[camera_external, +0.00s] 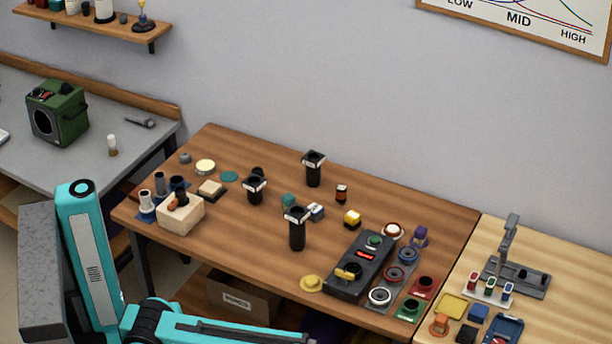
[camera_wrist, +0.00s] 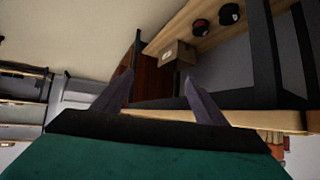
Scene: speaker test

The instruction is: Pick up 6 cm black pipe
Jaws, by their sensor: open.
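Three upright black pipes with white labels near their tops stand on the brown wooden table in the external view. One stands at the back (camera_external: 313,173), one at the middle left (camera_external: 255,192) and one nearer the front (camera_external: 297,233). The middle-left one looks shortest; I cannot read the labels, so which is 6 cm is unclear. My gripper (camera_wrist: 158,76) shows in the wrist view, with two dark fingers spread apart and nothing between them. The gripper is outside the external view, where my teal arm is low at the table's front left. No pipe is recognisable in the wrist view.
The brown table (camera_external: 235,150) also bears a wooden block (camera_external: 181,217), a dark control box (camera_external: 352,283) and several coloured pieces. A cardboard box (camera_external: 240,298) sits below; a box (camera_wrist: 178,53) also shows in the wrist view near a dark frame (camera_wrist: 265,60).

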